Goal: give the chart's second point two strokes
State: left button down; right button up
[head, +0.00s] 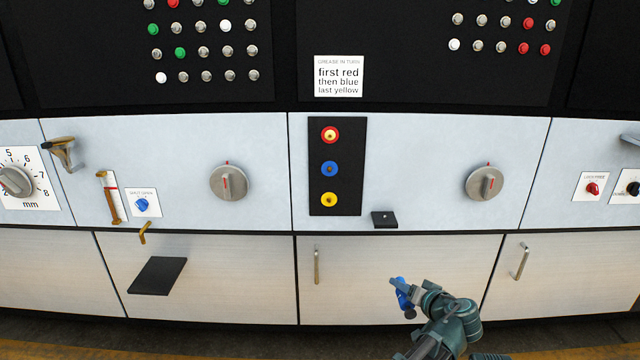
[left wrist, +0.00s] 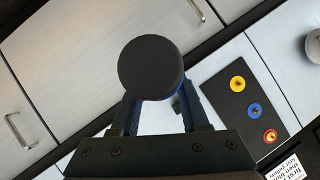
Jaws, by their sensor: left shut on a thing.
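The chart (head: 339,77) reads "grease in turn: first red, then blue, last yellow". Below it, a black panel (head: 347,187) carries a red-ringed point (head: 330,134) at the top, a blue-ringed point (head: 329,168) in the middle and a yellow-ringed point (head: 328,199) at the bottom. The red point's centre looks paler and larger than the others. My left gripper (head: 402,288) is shut on a tool with a round dark end (left wrist: 151,68), low in front of the cabinets and apart from the panel. Most of the tool is hidden. My right gripper is not in view.
A small black ledge (head: 384,219) sticks out right of the panel's foot. A larger black shelf (head: 157,276) juts out at the lower left. Grey knobs (head: 229,182) flank the panel. Cabinet handles (head: 317,266) stand out below.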

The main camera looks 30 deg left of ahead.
pick_arm(q)
jog(key=a+r+m+y+p, duration=0.2)
jog(key=a+r+m+p, duration=0.2)
jog(key=a+r+p, duration=1.4)
jog(key=a+r, duration=0.4)
jog(key=r, duration=0.1)
jog(key=shift+w+y, duration=0.4)
jog(key=shift+d, duration=0.1)
jog(key=shift+r+g, duration=0.1)
jog(key=shift+g, duration=0.2)
jog(key=shift+w+a, duration=0.6)
jog(key=shift+w, duration=0.35)
jog(key=shift+w+a, duration=0.6)
jog(key=shift+w, duration=0.35)
jog(key=shift+w+a, duration=0.35)
jog(key=shift+w, duration=0.25)
jog(key=shift+w+a, duration=0.35)
jog(key=shift+w, duration=0.2)
jog(key=shift+c, duration=1.6)
grip_release()
